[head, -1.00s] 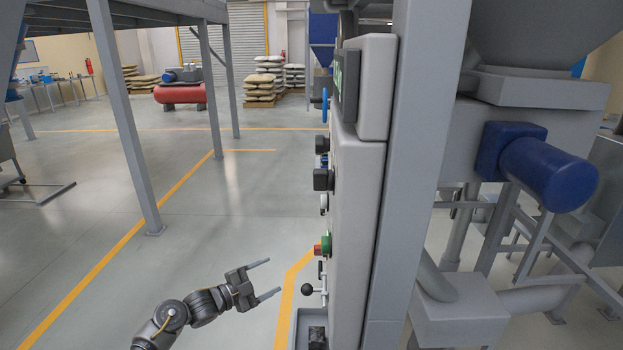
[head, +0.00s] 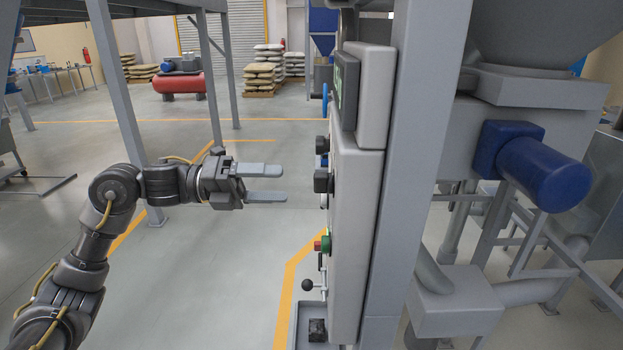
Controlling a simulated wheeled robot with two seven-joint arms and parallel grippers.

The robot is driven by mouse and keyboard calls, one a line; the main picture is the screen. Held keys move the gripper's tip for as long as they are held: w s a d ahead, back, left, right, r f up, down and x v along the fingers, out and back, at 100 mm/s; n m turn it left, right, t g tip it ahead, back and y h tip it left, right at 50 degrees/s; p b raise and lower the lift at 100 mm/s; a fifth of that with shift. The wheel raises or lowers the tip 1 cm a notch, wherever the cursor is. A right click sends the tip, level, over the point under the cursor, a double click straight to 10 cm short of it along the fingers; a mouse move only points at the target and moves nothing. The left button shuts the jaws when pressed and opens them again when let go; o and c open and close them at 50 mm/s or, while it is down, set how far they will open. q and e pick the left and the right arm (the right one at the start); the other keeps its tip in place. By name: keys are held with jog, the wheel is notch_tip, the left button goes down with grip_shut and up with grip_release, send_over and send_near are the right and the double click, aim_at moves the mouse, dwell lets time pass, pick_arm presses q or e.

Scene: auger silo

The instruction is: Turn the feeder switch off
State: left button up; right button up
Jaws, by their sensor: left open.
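The grey control panel (head: 352,235) stands right of centre and is seen nearly edge-on, so its face is strongly foreshortened. Dark knobs stick out of its left side: an upper one (head: 321,145) and a larger black one (head: 322,181). I cannot tell which is the feeder switch or how it is set. Below are a red and green button unit (head: 323,244) and a lever with a black ball (head: 307,285). My left gripper (head: 276,183) is open and empty, its fingers pointing right at the larger black knob, with a gap between. My right gripper is not in view.
A grey post (head: 420,160) and a blue motor (head: 545,173) are to the right. A small tray (head: 300,325) juts out low. The floor to the left is open.

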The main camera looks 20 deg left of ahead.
aim_at(323, 183)
pick_arm(q)
jog(key=p+x, duration=0.2)
jog(key=x, duration=0.5)
jog(key=shift+d, duration=0.2)
jog(key=shift+w, duration=0.1)
jog(key=shift+c, duration=0.3)
jog(key=c, duration=0.9)
